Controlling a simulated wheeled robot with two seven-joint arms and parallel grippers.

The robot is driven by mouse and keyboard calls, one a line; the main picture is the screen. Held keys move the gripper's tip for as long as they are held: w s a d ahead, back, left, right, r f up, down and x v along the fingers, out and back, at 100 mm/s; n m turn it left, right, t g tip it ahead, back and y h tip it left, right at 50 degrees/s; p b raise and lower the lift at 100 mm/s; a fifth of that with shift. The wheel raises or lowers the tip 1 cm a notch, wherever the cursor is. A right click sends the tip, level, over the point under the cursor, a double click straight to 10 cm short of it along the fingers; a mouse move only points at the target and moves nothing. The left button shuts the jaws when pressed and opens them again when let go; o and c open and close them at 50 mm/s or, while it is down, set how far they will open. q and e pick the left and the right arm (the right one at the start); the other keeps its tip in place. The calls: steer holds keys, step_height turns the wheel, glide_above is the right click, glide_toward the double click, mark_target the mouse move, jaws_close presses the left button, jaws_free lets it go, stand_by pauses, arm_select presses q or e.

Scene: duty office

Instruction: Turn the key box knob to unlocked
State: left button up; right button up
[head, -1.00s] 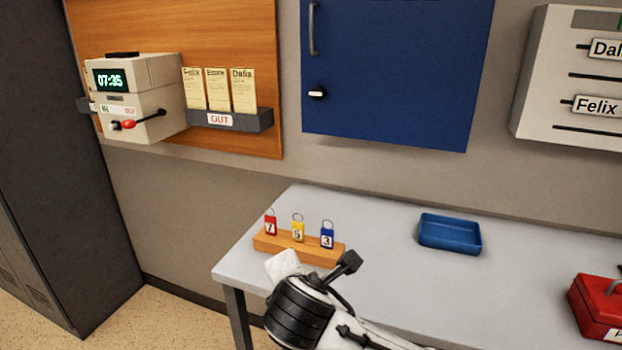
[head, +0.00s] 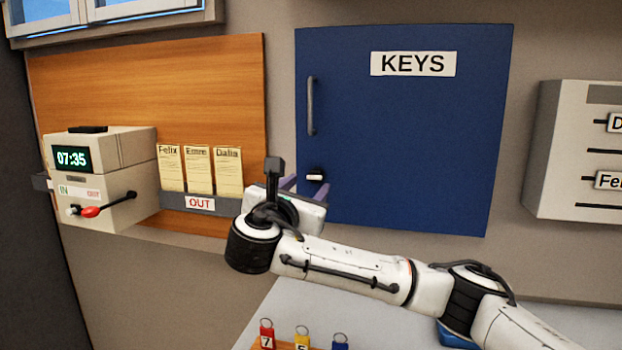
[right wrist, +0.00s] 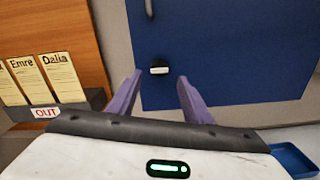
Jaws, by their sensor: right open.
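The blue key box (head: 410,130) hangs on the wall with a KEYS label and a grey handle. Its small knob (head: 315,176), black with a pale bar, sits below the handle near the door's lower left; the bar looks roughly horizontal. The knob also shows in the right wrist view (right wrist: 159,68). My right gripper (head: 306,190) is just below and left of the knob in the head view. In the right wrist view its purple fingers (right wrist: 156,92) are spread and empty, with the knob beyond and between their tips. My left gripper is out of view.
A time clock (head: 105,175) and a card rack marked OUT (head: 200,202) are to the left of my right gripper. Below is a table (head: 290,310) with several key tags and a blue tray (head: 455,338). A grey name board (head: 570,150) hangs at right.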

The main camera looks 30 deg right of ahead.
mark_target(314, 179)
steer(key=x, duration=0.5)
steer(key=shift+a+p, duration=0.1)
steer(key=shift+p, duration=0.2)
steer(key=shift+c, duration=0.2)
steer(key=c, duration=1)
